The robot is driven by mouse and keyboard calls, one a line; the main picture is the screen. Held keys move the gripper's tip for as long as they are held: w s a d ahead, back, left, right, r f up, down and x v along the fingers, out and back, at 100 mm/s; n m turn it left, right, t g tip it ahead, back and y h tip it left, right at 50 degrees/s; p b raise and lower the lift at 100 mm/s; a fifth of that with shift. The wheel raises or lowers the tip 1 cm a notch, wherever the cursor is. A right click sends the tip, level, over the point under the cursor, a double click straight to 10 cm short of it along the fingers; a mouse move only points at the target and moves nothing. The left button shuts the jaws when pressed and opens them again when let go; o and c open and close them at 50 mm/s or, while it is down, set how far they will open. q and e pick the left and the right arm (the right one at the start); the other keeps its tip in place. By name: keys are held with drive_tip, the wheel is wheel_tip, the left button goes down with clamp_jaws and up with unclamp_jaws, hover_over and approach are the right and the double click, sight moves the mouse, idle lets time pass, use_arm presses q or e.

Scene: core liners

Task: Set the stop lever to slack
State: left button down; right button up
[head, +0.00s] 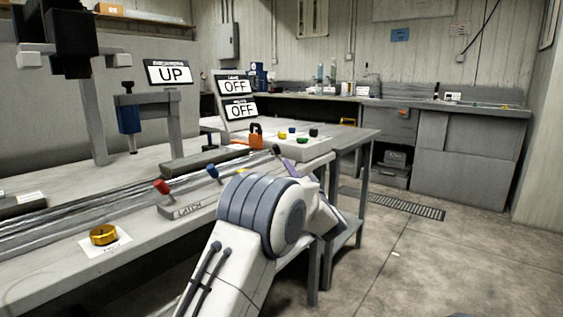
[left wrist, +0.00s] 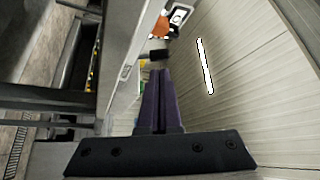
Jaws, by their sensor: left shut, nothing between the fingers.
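A row of levers stands along the front edge of the bench. One has a red knob (head: 162,186) above a plate reading LATCH, one a blue knob (head: 212,170), and one a black knob (head: 276,150). I cannot read which is the stop lever; my arm covers the labels to the right. My left gripper (head: 288,165) has purple fingers, shut and empty, close beside the black knob. In the left wrist view the shut fingers (left wrist: 161,102) point toward a dark knob (left wrist: 160,55) just beyond their tips; a small gap shows. My right gripper is out of view.
A yellow ring (head: 103,235) lies on a white card at the bench front. An orange padlock-like piece (head: 256,134) and a panel with several coloured knobs (head: 303,146) stand behind the levers. Open floor lies to the right.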

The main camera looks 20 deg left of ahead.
sight(278, 151)
use_arm(q)
drive_tip(key=b+x, duration=0.1)
drive_tip(key=x, duration=0.5)
drive_tip(key=shift+w+a+b, duration=0.1)
drive_tip(key=shift+b, duration=0.2)
drive_tip(key=shift+r, duration=0.1)
